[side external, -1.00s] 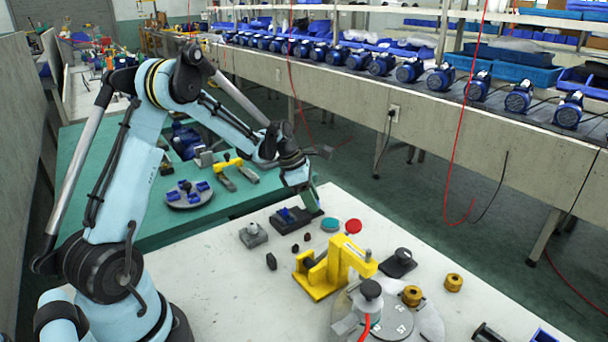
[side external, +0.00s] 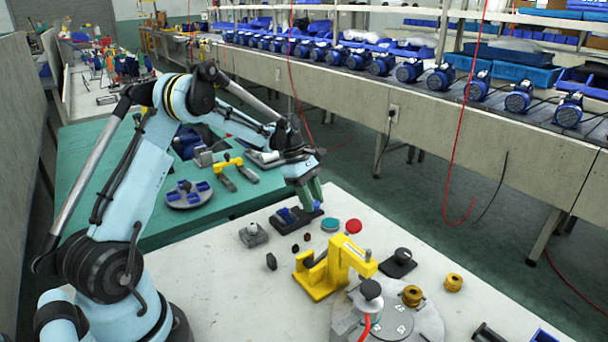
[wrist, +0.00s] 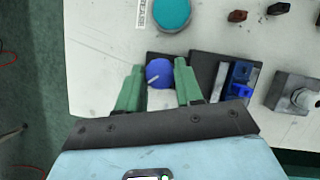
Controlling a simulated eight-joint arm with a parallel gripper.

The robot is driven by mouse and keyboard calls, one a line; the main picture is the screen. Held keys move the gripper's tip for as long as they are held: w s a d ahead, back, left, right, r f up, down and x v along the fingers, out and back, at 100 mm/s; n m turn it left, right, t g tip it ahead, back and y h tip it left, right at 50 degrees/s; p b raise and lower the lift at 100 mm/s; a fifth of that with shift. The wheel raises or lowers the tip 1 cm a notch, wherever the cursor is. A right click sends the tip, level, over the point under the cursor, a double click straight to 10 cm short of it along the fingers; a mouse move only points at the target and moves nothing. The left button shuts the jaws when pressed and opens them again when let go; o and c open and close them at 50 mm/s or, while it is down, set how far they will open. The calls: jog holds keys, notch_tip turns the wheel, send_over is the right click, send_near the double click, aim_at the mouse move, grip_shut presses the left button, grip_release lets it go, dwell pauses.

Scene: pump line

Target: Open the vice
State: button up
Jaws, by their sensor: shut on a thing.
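The vice has a dark base (wrist: 205,75) with a blue jaw block (wrist: 238,80) on it, at the right in the wrist view. In the side view its dark base (side external: 284,226) lies near the far edge of the white table. A round blue knob (wrist: 160,72) with a pale bar across it is at the vice's end. My gripper (wrist: 159,66) has green fingers on either side of this knob and is shut on it. In the side view my gripper (side external: 314,200) reaches down over the vice's right end, partly hiding it.
A grey block with a round knob (side external: 253,234) sits left of the vice. A teal button (side external: 330,225) and a red button (side external: 353,226) are close on the right. A yellow clamp fixture (side external: 335,265) stands nearer the camera.

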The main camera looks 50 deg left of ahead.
jog(key=m+g, duration=0.1)
jog(key=m, duration=0.2)
jog(key=m+g, duration=0.1)
jog(key=m, duration=0.2)
jog(key=shift+w, duration=0.2)
jog(key=m+g, duration=0.1)
jog(key=m, duration=0.2)
jog(key=m+g+y, duration=0.1)
jog(key=m, duration=0.2)
jog(key=shift+w+d+m+g, duration=0.1)
jog(key=shift+w+m+g, duration=0.05)
jog(key=shift+m+g, duration=0.2)
jog(key=m+y, duration=0.1)
jog(key=m, duration=0.2)
jog(key=m+g+y, duration=0.1)
jog(key=m, duration=0.2)
jog(key=shift+w+d+m, duration=0.1)
jog(key=shift+d+m, duration=0.05)
jog(key=shift+m, duration=0.1)
jog(key=m+y, duration=0.1)
jog(key=m, duration=0.2)
jog(key=m+y, duration=0.1)
jog(key=m, duration=0.2)
jog(key=shift+d+m+y, duration=0.15)
jog(key=shift+m+y, duration=0.25)
jog(key=o, duration=0.7)
jog(key=shift+o, duration=0.2)
jog(key=shift+r, duration=0.1)
